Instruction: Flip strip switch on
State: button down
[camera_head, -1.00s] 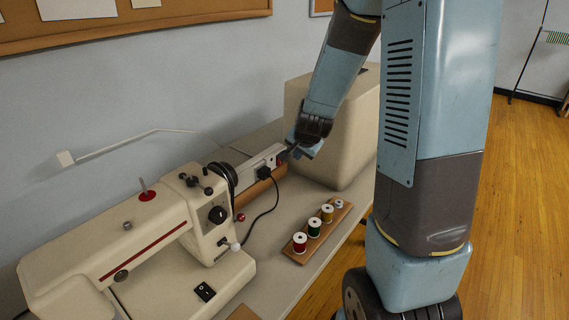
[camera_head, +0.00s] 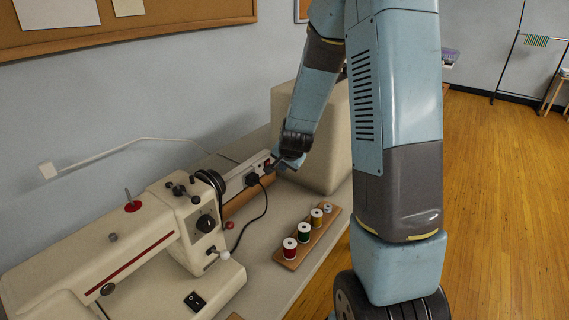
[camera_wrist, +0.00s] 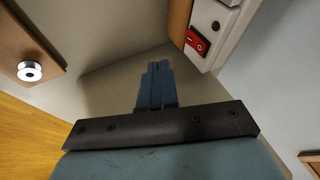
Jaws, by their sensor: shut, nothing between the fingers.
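The white power strip (camera_head: 259,166) lies along a wooden block at the back of the table, beside the sewing machine. A black plug (camera_head: 252,179) sits in it. In the wrist view the strip's end (camera_wrist: 229,32) shows at upper right, with a red rocker switch (camera_wrist: 196,42) with white marks on it. I cannot tell which way the rocker is tipped. My gripper (camera_head: 274,166) is at the strip's near right end. In the wrist view its blue fingers (camera_wrist: 155,72) are together and empty, left of and below the red switch, apart from it in the picture.
A cream sewing machine (camera_head: 135,240) stands at left. A wooden rack (camera_head: 290,255) with several thread spools lies in front of the strip. A large cream box-like cover (camera_head: 330,125) stands behind my gripper. A black cord (camera_head: 262,212) runs from the plug.

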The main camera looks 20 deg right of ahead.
jog(key=w+a+f, duration=0.2)
jog(key=w+f, duration=0.3)
jog(key=w, duration=0.1)
dwell(0.4)
jog(key=shift+w+a, duration=0.1)
jog(key=shift+w, duration=0.05)
jog(key=shift+w+a, duration=0.1)
jog(key=shift+w, duration=0.05)
jog(key=shift+r, duration=0.15)
dwell(0.4)
